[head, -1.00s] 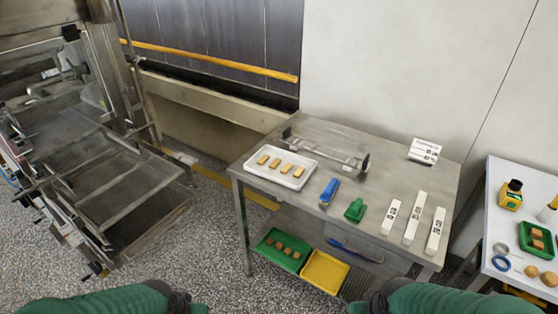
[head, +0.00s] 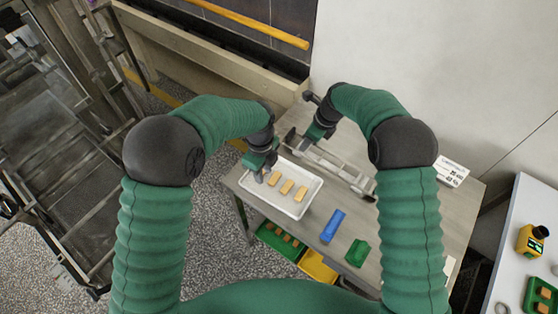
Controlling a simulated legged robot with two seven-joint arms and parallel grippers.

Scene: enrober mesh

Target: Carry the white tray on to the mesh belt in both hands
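The white tray (head: 301,211) lies flat on the metal table (head: 420,212) with several oblong biscuits (head: 287,187) in it. My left gripper (head: 261,173) points down at the tray's left end, over or at its rim; I cannot tell whether it touches. My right gripper (head: 313,139) is beyond the tray's far side, near the end of a metal rail fixture (head: 335,168); the gap between its fingers is not clear. A mesh-like dark surface (head: 85,165) belongs to the steel machine at the left, apart from the table.
A blue tool (head: 333,226) and a green item (head: 357,253) lie right of the tray. A green tray (head: 273,240) and yellow tray (head: 318,267) sit on the lower shelf. A white side table (head: 515,225) stands at right. Open floor separates machine and table.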

